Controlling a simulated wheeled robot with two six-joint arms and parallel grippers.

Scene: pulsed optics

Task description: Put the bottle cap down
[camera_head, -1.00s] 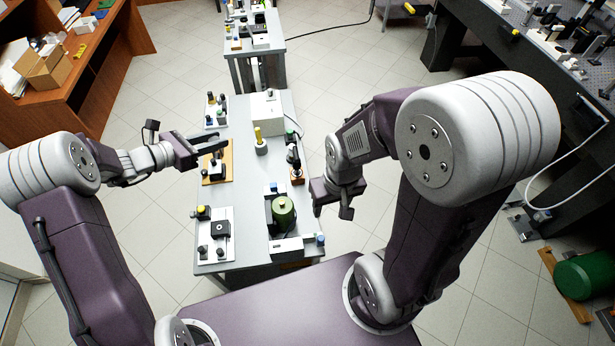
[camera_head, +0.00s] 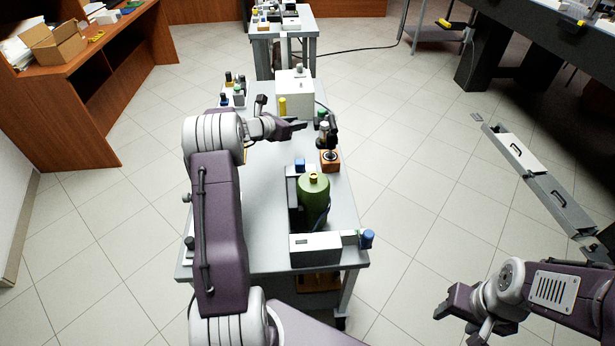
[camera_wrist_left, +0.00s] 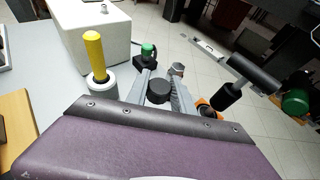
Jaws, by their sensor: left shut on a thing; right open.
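The bottle cap looks like a small black round piece (camera_wrist_left: 160,91) in the left wrist view, between the two fingers. My left gripper (camera_head: 300,125) is shut on it over the far half of the grey table (camera_head: 265,190). In the head view the cap is too small or hidden to make out. My right gripper (camera_head: 466,318) is open and empty, low over the floor at the lower right, away from the table.
A white box (camera_head: 295,98) and a yellow-topped post (camera_head: 283,106) stand beyond my left gripper. An orange block (camera_head: 330,161) with dark parts sits at the table's right edge. A green canister (camera_head: 313,192) stands nearer. Bare tabletop lies between my left arm and the canister.

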